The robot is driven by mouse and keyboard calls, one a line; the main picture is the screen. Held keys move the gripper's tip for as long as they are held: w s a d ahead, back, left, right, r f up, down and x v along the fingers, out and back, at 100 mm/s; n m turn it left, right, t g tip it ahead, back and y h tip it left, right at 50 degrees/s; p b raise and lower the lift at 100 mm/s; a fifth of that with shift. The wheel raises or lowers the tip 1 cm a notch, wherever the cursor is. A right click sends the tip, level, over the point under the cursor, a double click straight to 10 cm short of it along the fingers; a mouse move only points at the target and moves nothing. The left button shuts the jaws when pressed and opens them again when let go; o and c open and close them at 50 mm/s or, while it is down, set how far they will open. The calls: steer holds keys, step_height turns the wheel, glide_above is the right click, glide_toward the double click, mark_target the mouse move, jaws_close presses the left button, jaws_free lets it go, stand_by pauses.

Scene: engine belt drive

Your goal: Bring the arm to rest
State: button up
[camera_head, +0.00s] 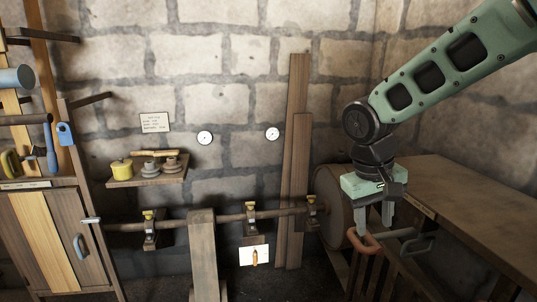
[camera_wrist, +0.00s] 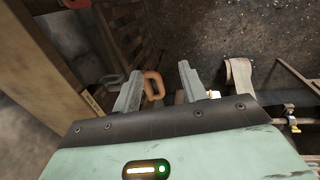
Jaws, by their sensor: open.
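My gripper (camera_head: 375,228) hangs at the right of the head view with its fingers pointing down, at the front left edge of the wooden bench. It is open. In the wrist view its two fingers (camera_wrist: 160,84) stand apart with nothing clamped between them. An orange loop-shaped handle (camera_head: 366,243) is just below the fingertips. In the wrist view the orange handle (camera_wrist: 154,86) shows in the gap between the fingers, nearer the left one. I cannot tell whether a finger touches it.
The wooden bench (camera_head: 455,205) fills the right side, with a grey handle (camera_head: 418,244) by its front edge. A round wooden drum (camera_head: 333,200) and a long horizontal shaft (camera_head: 180,222) on posts lie to the left. A small shelf (camera_head: 147,180) hangs on the stone wall.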

steer(key=s+a+f+n+y, duration=0.1)
steer(key=s+a+f+n, duration=0.1)
steer(key=s, duration=1)
steer(key=s+a+f+n+y, duration=0.1)
steer(key=s+a+n, duration=0.2)
steer(key=s, duration=1)
steer(key=shift+a+f+n+y, duration=0.3)
steer(key=shift+a+f+y, duration=0.1)
steer(key=shift+a, duration=0.35)
